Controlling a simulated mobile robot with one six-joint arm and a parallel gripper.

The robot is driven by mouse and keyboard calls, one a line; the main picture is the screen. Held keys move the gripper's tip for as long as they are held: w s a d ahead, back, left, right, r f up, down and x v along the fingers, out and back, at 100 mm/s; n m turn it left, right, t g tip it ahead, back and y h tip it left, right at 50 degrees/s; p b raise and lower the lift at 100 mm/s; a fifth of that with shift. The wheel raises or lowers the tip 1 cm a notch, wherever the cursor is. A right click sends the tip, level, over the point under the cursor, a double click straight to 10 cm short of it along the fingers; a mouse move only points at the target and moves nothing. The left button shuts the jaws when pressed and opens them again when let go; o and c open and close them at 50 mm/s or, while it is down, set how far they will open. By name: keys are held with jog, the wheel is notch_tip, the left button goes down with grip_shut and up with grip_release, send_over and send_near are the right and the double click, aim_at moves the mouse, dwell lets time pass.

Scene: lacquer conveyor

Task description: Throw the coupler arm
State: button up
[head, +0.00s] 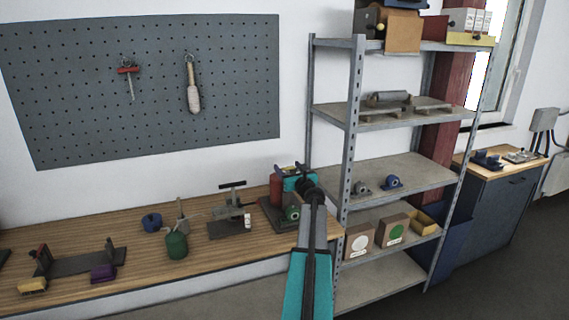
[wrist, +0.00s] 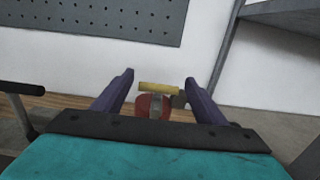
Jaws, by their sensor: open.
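In the wrist view, a short yellow bar (wrist: 158,87) on a grey stem stands in front of a red cylinder (wrist: 143,106). It looks like the handle of the coupler arm, though I cannot be sure. My gripper (wrist: 160,77) is open, with one dark purple finger on each side of the bar. Neither finger visibly touches it. In the head view, the red cylinder (head: 276,189) stands on a dark-based device (head: 270,213) at the bench's right end. My teal gripper body (head: 297,182) is over this device, and my arm hides part of it. The fingers are unclear there.
A press-like device with a black T-handle (head: 232,185) stands left of the red cylinder; its bar (wrist: 18,88) shows at the wrist view's left. A green canister (head: 176,245) and other tools lie further left. A metal shelf (head: 352,150) stands close on the right.

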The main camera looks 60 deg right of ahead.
jog(key=shift+p+x, duration=0.6)
jog(key=shift+x, duration=1.6)
jog(key=c, duration=1.4)
jog(key=shift+d, duration=0.2)
jog(key=shift+c, duration=0.5)
jog(key=shift+a, duration=0.15)
jog(key=shift+a+f+b, duration=0.1)
jog(key=shift+f+b, duration=0.05)
jog(key=shift+b, duration=0.45)
